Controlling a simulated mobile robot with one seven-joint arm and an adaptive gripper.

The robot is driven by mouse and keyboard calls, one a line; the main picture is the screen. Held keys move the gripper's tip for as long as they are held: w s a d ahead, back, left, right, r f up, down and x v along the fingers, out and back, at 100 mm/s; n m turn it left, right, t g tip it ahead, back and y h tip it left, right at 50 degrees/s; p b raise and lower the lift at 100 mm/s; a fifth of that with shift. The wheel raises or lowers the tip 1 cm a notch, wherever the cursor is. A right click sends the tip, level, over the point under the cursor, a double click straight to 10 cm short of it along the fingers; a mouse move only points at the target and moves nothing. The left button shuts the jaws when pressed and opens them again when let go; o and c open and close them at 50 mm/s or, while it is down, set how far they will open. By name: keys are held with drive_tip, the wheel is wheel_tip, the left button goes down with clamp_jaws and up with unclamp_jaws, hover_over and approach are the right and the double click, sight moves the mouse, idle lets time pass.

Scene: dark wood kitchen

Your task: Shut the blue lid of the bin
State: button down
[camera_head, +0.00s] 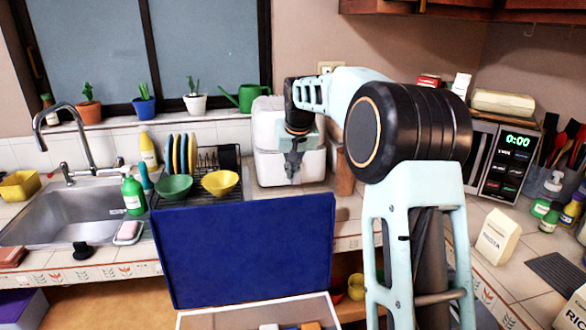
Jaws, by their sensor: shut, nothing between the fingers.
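The blue lid (245,250) stands open, nearly upright, at the back edge of the bin. The bin (240,319) is at the bottom of the view; only its pale rim and a part of its inside show, with a few small things in it. My gripper (293,174) is shut and empty. It points down beyond the lid's top edge, in front of a white container on the counter, and appears apart from the lid.
Behind the lid are a dish rack (200,190) with a green bowl (174,187) and a yellow bowl (220,182). The white container (268,130) stands behind my gripper. A microwave (490,165) and a white packet (497,236) are at right; the sink (80,215) is at left.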

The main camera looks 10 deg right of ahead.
drive_tip(key=f, duration=0.3)
drive_tip(key=s+f, duration=0.1)
drive_tip(key=f, duration=0.1)
drive_tip(key=shift+s+f, duration=0.1)
drive_tip(key=shift+f, duration=0.3)
drive_tip(key=shift+s+b, duration=0.15)
drive_tip(key=shift+b, duration=0.2)
